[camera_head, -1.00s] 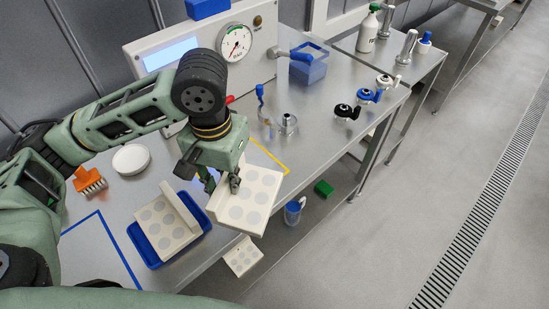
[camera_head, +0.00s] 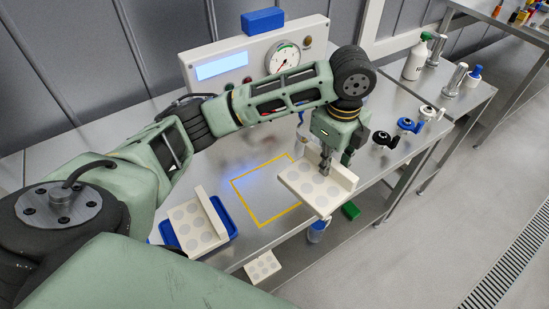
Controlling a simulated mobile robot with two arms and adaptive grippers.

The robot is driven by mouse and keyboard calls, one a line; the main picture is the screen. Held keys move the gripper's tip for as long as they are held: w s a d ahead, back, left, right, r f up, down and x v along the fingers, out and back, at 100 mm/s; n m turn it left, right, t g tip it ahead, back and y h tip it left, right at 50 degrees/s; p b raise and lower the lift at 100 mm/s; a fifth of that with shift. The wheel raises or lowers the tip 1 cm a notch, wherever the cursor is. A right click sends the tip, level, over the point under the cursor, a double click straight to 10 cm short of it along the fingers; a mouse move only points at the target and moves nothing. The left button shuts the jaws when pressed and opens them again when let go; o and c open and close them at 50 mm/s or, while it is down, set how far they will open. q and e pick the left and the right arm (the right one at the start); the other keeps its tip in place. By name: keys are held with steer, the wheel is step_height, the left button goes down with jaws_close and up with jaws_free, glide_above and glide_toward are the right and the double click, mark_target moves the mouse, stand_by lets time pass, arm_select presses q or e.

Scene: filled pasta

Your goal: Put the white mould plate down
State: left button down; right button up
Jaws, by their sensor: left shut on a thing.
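My left gripper (camera_head: 325,168) is shut on a white mould plate (camera_head: 303,184) with round grey marks and a raised wall along one side. It holds the plate tilted, to the right of a yellow outlined area (camera_head: 238,191) on the steel table, near the table's front edge. I cannot tell its exact height. A similar white plate (camera_head: 187,222) sits in a blue tray (camera_head: 230,226) at the front left. Another white plate (camera_head: 262,267) lies lower down, below the table top. My right gripper is not in view.
A machine with a gauge (camera_head: 283,57) and a lit display (camera_head: 220,67) stands at the back. Black, blue and white fittings (camera_head: 407,125) stand to the right. A green block (camera_head: 350,210) and a blue-and-white container (camera_head: 317,230) are below. The yellow area is bare.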

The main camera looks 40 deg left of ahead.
arm_select(q)
steer(key=shift+w+m, duration=0.3)
steer(key=shift+m, duration=0.4)
steer(key=shift+a+f, duration=0.2)
steer(key=shift+a, duration=0.1)
steer(key=a+f+p, duration=0.1)
steer(key=a+f, duration=0.1)
steer(key=a, duration=0.1)
steer(key=a+f+p, duration=0.1)
steer(key=a+f, duration=0.1)
steer(key=a, duration=0.2)
steer(key=a+f+p, duration=0.1)
steer(key=a+f, duration=0.1)
steer(key=a, duration=0.1)
steer(key=shift+s+a+f, duration=0.15)
steer(key=shift+a+f, duration=0.05)
steer(key=shift+a, duration=0.15)
steer(key=shift+a+f, duration=0.15)
step_height(320, 180, down, 3)
steer(key=shift+f+p, duration=0.1)
steer(key=shift+p, duration=0.65)
steer(key=shift+f, duration=0.4)
steer(key=shift+f, duration=0.1)
steer(key=c, duration=1.6)
jaws_free()
steer(key=shift+c, duration=0.2)
